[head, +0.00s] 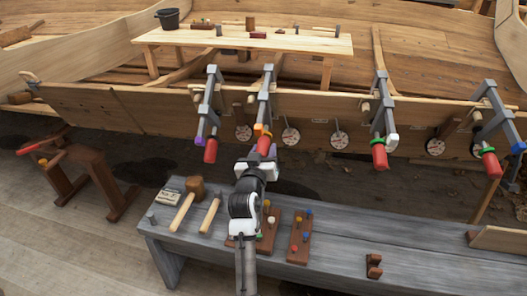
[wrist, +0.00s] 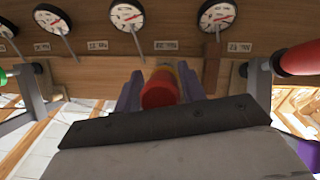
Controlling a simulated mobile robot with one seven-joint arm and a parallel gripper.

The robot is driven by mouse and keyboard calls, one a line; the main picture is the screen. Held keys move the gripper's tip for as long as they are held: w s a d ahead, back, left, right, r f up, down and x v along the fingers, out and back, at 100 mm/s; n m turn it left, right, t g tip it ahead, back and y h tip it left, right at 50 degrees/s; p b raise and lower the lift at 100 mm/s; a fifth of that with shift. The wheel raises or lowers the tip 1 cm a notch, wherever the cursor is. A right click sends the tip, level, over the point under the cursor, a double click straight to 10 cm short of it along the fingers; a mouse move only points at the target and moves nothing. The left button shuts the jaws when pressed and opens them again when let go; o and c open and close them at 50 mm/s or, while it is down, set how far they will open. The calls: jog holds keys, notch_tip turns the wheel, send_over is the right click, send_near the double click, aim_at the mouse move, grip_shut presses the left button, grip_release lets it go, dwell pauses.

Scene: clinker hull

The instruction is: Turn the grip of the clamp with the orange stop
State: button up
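The clamp with the orange stop (head: 258,129) is the second from the left on the hull's edge. Its red grip (head: 264,145) points down toward me, and my gripper (head: 262,160) is right at it. In the wrist view the red grip's end (wrist: 160,92) lies between the two fingers of my gripper (wrist: 160,80), one on each side. I cannot tell whether the fingers touch the grip. Most of the orange stop is hidden there behind the grip.
A clamp with a purple stop (head: 200,141) stands close on the left. Clamps with a white stop (head: 393,140) and a blue stop (head: 518,147) are on the right. Dials (head: 290,136) line the plank. A grey bench (head: 330,240) with mallets and peg blocks is below.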

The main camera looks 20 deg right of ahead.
jog(key=c, duration=0.6)
jog(key=shift+a+m+t+y, duration=0.15)
jog(key=shift+m+t+y, duration=0.55)
jog(key=shift+m+y, duration=0.8)
jog(key=shift+w+m, duration=0.1)
jog(key=shift+m, duration=0.2)
jog(key=o, duration=1)
jog(key=b+v, duration=0.3)
jog(key=v, duration=1.1)
jog(key=shift+f, duration=0.15)
